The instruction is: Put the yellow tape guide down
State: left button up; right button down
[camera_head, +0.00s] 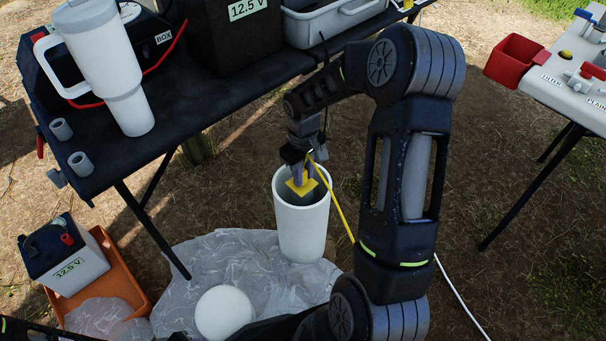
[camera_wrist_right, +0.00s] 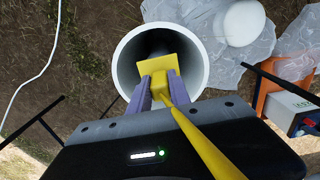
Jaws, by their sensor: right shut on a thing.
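The yellow tape guide (camera_head: 301,188) is at the open top of an upright white pipe (camera_head: 303,232). My right gripper (camera_head: 303,177) is above the pipe and shut on the guide. In the right wrist view, the purple fingers (camera_wrist_right: 162,92) grip the yellow guide (camera_wrist_right: 158,68) from both sides, and its flat plate lies over the dark bore of the white pipe (camera_wrist_right: 127,55). I cannot tell whether the guide touches the rim. A yellow tape (camera_head: 342,215) runs from the guide down to the right. My left gripper is out of view.
A black table (camera_head: 220,100) with a white tumbler (camera_head: 105,75) stands behind the pipe. Plastic sheeting (camera_head: 200,265) with a white round object (camera_head: 223,312) lies in front. An orange tray (camera_head: 122,280) holds a battery (camera_head: 65,258). Another table (camera_head: 570,90) is at right.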

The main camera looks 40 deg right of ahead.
jog(key=shift+f, duration=0.1)
jog(key=c, duration=1.2)
grip_release()
jog(key=shift+r, duration=0.2)
notch_tip(320, 180, up, 11)
jog(key=p, duration=0.3)
jog(key=shift+f, duration=0.1)
jog(key=shift+r, duration=0.6)
